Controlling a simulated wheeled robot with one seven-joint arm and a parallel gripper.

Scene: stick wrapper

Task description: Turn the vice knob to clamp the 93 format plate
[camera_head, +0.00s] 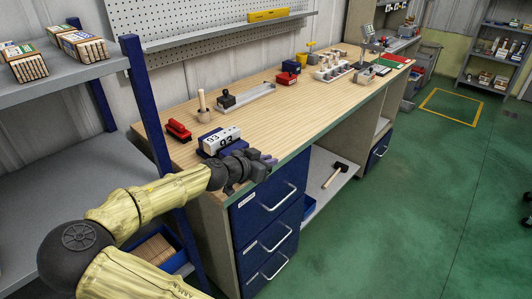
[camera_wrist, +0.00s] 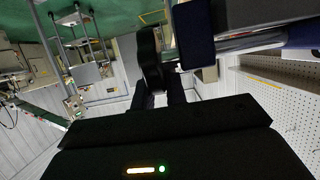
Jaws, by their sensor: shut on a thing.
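The blue vice (camera_head: 205,153) stands on the bench top near its front left edge. The white 93 format plate (camera_head: 222,139) sits upright in it, its black digits readable. My gripper (camera_head: 262,160) is at the front edge of the bench, just right of the vice. The wrist view shows my two dark fingers (camera_wrist: 160,98) closed around a black piece (camera_wrist: 150,60), which I take to be the vice knob. In the head view the knob is hidden by my gripper. A dark blue block (camera_wrist: 194,36) stands close beside the fingers in the wrist view.
A red stapler-like tool (camera_head: 178,130) and a wooden-handled holder (camera_head: 203,108) stand behind the vice. A grey tray with a black stamp (camera_head: 228,98) lies further along. Drawers (camera_head: 268,205) are below my gripper. The middle of the bench top is clear.

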